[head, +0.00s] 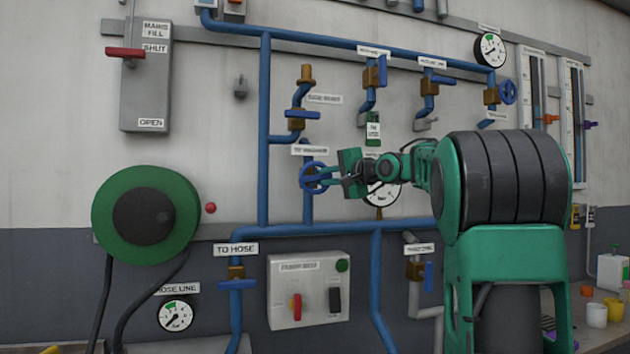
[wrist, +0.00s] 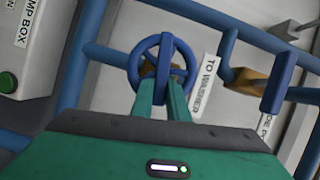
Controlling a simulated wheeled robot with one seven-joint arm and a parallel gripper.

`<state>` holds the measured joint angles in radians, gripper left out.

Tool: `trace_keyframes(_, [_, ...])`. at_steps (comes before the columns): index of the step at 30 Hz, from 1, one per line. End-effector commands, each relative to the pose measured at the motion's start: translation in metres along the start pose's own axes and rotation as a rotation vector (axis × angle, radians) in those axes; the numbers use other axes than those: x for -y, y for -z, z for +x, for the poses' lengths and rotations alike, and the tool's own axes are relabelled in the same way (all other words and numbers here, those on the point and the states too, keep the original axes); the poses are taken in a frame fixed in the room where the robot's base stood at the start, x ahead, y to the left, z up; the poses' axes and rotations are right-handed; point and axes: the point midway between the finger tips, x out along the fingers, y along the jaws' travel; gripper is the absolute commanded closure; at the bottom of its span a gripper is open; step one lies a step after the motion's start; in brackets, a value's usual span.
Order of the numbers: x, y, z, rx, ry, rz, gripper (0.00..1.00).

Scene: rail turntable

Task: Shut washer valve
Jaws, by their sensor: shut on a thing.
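The washer valve is a blue handwheel (head: 304,181) on a vertical blue pipe, under the "TO WASHER" label (head: 310,150). In the wrist view the spoked wheel (wrist: 136,64) faces me, with the label (wrist: 204,86) to its right. My green gripper (head: 325,178) reaches in from the right in the head view and is shut on the handwheel. In the wrist view its two fingers (wrist: 161,90) lie over the lower part of the wheel. The exact contact of the fingertips and the valve body behind the wheel are partly hidden.
A gauge (head: 381,194) sits partly behind my gripper. Lever valves (head: 300,114) stand on nearby pipes, and a "TO HOSE" valve (head: 236,284) is below. A switch box (head: 309,290) and a green hose reel (head: 112,215) are on the wall. My arm hides some wall at right.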

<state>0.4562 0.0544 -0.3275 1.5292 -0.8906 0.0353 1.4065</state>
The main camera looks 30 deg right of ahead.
Motion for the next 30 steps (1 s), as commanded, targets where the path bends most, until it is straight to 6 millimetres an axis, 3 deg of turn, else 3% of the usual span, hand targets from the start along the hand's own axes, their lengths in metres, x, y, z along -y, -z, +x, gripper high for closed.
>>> trace_keyframes(12, [-0.0046, -0.0012, 0.0013, 0.001, 0.067, 0.162, 1.00])
trace_keyframes(28, [-0.0062, -0.0015, 0.0015, 0.002, 0.072, 0.183, 1.00])
trace_keyframes(29, [-0.0063, -0.0015, 0.0016, 0.002, 0.072, 0.183, 0.81])
trace_keyframes(30, [-0.0063, -0.0015, 0.0016, 0.002, 0.072, 0.182, 0.72])
